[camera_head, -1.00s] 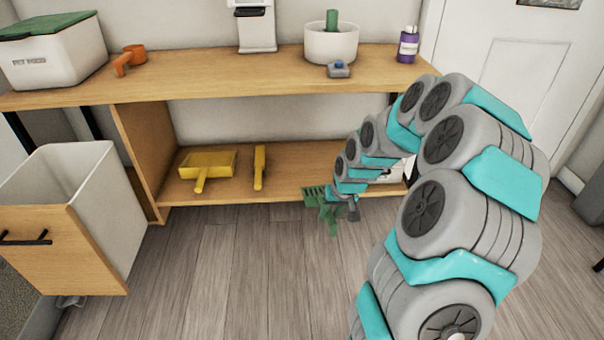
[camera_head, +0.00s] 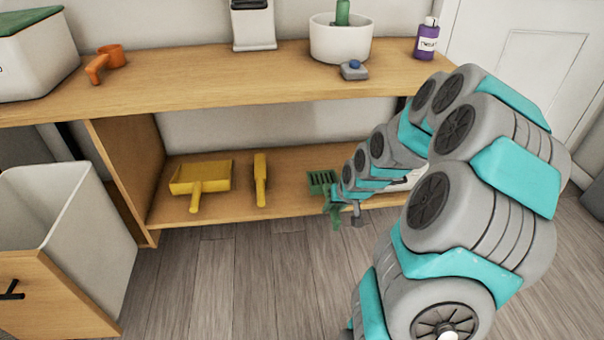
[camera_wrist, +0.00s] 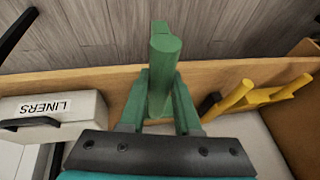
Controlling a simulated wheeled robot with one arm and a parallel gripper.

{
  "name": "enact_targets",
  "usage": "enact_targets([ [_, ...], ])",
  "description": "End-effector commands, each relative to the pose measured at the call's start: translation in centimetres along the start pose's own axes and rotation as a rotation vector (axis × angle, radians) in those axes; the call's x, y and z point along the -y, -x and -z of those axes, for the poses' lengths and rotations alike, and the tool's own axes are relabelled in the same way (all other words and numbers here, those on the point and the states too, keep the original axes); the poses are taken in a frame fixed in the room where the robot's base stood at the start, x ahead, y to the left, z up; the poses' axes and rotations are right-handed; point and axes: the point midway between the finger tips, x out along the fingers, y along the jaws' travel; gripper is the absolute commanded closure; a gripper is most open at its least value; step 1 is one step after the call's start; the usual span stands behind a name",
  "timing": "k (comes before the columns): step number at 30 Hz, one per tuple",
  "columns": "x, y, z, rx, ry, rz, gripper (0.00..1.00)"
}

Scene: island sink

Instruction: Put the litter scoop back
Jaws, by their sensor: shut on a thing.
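The green litter scoop has a slotted head (camera_head: 322,181), which shows in the head view in front of or over the lower shelf, right of the yellow brush. Its handle (camera_head: 337,217) hangs toward the floor, past the shelf's front edge. My gripper (camera_head: 345,201) is shut on the scoop. In the wrist view the scoop's thick green handle (camera_wrist: 164,65) stands between the two fingers of my gripper (camera_wrist: 160,105). The slotted head is hidden in the wrist view. I cannot tell whether the scoop touches the lower shelf (camera_head: 290,180).
A yellow dustpan (camera_head: 203,178) and yellow brush (camera_head: 261,180) occupy the lower shelf's left part. A white LINERS box (camera_wrist: 55,115) is on the other side. The upper shelf (camera_head: 220,88) is above the scoop. An open pull-out bin (camera_head: 95,225) stands left.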

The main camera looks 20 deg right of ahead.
Motion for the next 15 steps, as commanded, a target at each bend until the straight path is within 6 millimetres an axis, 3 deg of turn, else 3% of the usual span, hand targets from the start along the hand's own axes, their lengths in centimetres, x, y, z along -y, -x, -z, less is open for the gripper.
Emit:
enact_targets([
  [15,2.1,-5.3,8.5,0.001,0.002,0.001,1.00],
])
